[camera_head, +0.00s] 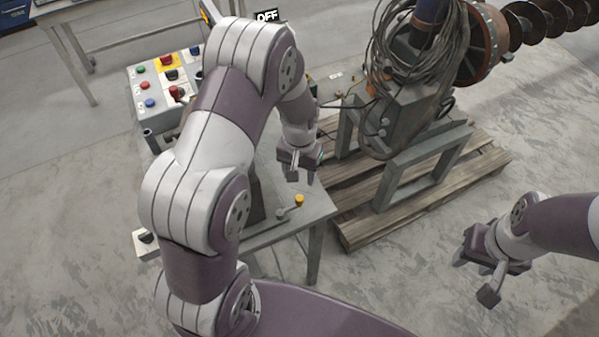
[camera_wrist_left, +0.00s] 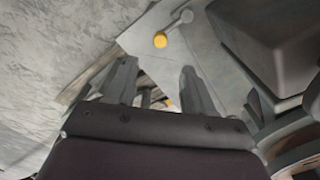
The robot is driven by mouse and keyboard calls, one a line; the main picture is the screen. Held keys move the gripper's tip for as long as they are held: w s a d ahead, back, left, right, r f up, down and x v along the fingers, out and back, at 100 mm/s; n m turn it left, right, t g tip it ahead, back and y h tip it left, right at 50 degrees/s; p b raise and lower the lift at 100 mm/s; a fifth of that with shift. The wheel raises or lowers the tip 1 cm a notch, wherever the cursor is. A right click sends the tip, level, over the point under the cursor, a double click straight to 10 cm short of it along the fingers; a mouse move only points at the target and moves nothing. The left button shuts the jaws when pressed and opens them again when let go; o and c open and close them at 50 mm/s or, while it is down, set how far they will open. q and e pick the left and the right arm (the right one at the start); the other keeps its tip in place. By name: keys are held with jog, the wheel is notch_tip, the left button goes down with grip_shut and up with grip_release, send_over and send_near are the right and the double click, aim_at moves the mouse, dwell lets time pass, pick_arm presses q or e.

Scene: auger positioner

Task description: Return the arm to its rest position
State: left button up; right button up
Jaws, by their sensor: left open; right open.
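My left arm (camera_head: 205,150) reaches up from the bottom of the head view and bends down over the grey table. My left gripper (camera_head: 302,176) hangs above the table's right part, open and empty. In the left wrist view its two fingers (camera_wrist_left: 158,88) stand apart with nothing between them. My right gripper (camera_head: 474,272) is at the lower right of the head view, open and empty above the bare floor.
The grey table (camera_head: 262,232) carries a control box (camera_head: 150,88) with coloured buttons and a yellow-knobbed lever (camera_head: 299,200), also seen in the left wrist view (camera_wrist_left: 160,40). A wooden pallet (camera_head: 355,232) bears the auger machine (camera_head: 400,120). Floor at the right is clear.

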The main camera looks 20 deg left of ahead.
pick_arm(q)
jog(key=shift+r, duration=0.45)
jog(key=s+d+r+m+t+b, duration=0.1)
jog(key=s+d+r, duration=0.1)
jog(key=s+r, duration=0.7)
jog(key=s, duration=0.3)
jog(key=shift+s, duration=0.15)
jog(key=shift+s+d, duration=0.15)
jog(key=shift+s, duration=0.05)
jog(key=shift+w, duration=0.15)
